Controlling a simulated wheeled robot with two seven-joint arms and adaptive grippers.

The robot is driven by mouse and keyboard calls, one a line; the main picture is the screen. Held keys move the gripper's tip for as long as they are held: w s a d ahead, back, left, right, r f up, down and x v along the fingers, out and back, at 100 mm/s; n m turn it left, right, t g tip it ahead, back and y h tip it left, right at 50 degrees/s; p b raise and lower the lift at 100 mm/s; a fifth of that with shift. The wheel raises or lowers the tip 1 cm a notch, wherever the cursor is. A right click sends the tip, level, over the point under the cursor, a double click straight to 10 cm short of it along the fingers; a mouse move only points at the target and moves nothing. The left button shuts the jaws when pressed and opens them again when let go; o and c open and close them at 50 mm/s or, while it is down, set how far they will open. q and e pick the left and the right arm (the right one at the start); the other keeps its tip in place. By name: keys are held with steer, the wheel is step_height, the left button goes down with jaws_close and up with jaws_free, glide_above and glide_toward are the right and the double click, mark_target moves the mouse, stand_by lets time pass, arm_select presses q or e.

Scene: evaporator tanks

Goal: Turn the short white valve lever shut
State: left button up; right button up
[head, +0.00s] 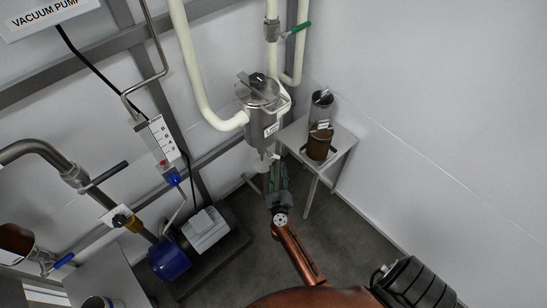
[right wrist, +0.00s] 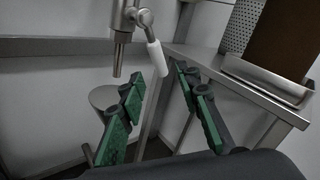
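The short white valve lever (right wrist: 156,58) hangs down at a slant from a metal valve body (right wrist: 142,17) in the right wrist view. A narrow metal outlet pipe (right wrist: 119,58) points down to its left. The valve is under the small steel tank (head: 263,113) in the head view, where my right gripper partly hides it. My right gripper (right wrist: 160,80) is open, with green-padded fingers either side of the gap. The lever's lower end shows in this gap, nearer the right finger; I cannot tell whether they touch. My left gripper is not in view.
A small metal table (head: 341,143) with two cylindrical containers stands right of the tank. Its edge lies close to my right fingers in the wrist view. Cream pipes (head: 196,75) run to the tank. A pump with a blue end (head: 170,258) sits lower left.

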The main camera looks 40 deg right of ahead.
mark_target(277, 156)
steer(key=b+x, duration=0.1)
steer(key=x, duration=0.6)
steer(key=shift+w, duration=0.1)
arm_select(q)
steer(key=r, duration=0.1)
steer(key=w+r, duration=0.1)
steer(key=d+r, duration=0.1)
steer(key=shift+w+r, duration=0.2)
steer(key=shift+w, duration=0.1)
arm_select(e)
steer(key=shift+f, duration=0.1)
jaws_close()
